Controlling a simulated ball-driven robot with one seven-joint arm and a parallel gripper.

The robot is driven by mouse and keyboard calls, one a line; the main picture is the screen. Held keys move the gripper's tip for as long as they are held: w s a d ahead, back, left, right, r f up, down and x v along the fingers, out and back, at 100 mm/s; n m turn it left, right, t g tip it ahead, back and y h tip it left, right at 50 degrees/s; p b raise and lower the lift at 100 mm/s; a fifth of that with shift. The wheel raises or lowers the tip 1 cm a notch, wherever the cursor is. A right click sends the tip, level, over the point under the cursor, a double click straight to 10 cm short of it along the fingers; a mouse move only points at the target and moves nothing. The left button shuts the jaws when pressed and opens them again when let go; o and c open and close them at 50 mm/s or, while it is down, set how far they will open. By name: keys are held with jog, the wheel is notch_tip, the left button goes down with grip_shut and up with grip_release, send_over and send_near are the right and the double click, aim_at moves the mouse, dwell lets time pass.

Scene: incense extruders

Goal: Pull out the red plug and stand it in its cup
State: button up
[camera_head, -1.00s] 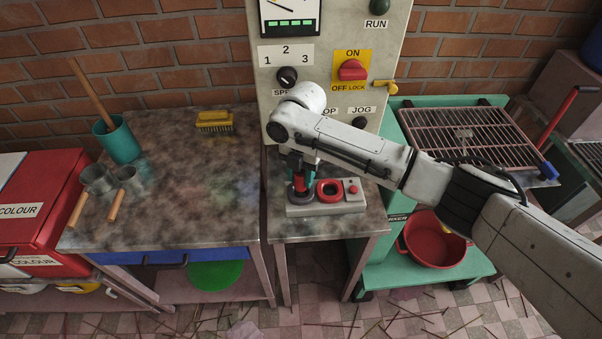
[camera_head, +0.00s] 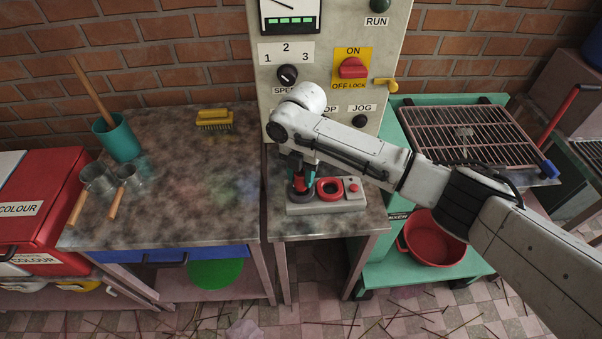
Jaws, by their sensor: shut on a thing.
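The red plug (camera_head: 300,184) is upright at the left end of a grey block (camera_head: 325,208) on the small metal table. My gripper (camera_head: 301,176) points down over it and is shut on it. The plug's lower end is at a dark round socket (camera_head: 301,194); I cannot tell how deep it sits. To its right on the block is a red ring-shaped cup (camera_head: 329,189) with a dark opening. A small red button (camera_head: 353,188) is at the block's right end. My wrist hides part of the plug's top.
A control panel (camera_head: 330,60) with knobs stands close behind the block. A larger bench (camera_head: 190,190) at left holds a teal cup (camera_head: 119,140), metal scoops (camera_head: 98,180) and a yellow brush (camera_head: 214,119). A red basin (camera_head: 434,240) is low at right.

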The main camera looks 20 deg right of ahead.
jog(key=shift+f+b, duration=0.65)
jog(key=shift+f, duration=0.45)
jog(key=o, duration=1.1)
jog(key=shift+r, duration=0.1)
jog(key=r, duration=0.7)
jog(key=r+b, duration=0.1)
jog(key=r, duration=0.2)
jog(key=shift+w+d+r, duration=0.25)
jog(key=shift+r, duration=0.05)
jog(key=s+a+f+m+t+y, duration=0.1)
jog(key=s+a+f+m+y, duration=0.25)
jog(key=a, duration=0.55)
jog(key=s+a+f+m+t, duration=0.1)
jog(key=s+a+f+m, duration=0.1)
jog(key=s+f+m, duration=0.5)
jog(key=s+d+f+m+h, duration=0.1)
jog(key=s+d+f+m, duration=0.1)
jog(key=s+d+m, duration=0.3)
jog(key=s+d+f+m+h, duration=0.1)
jog(key=s+d+m, duration=0.5)
jog(key=s, duration=0.8)
jog(key=s+d+f+m+h, duration=0.2)
jog(key=s+d+f+m, duration=0.2)
jog(key=s+d, duration=0.3)
jog(key=shift+s+d+f+m+g, duration=0.15)
jog(key=shift+s+m, duration=0.2)
jog(key=shift+s, duration=0.3)
jog(key=shift+s+d+r+m+g, duration=0.15)
jog(key=shift+s+m, duration=0.15)
jog(key=shift+s, duration=0.3)
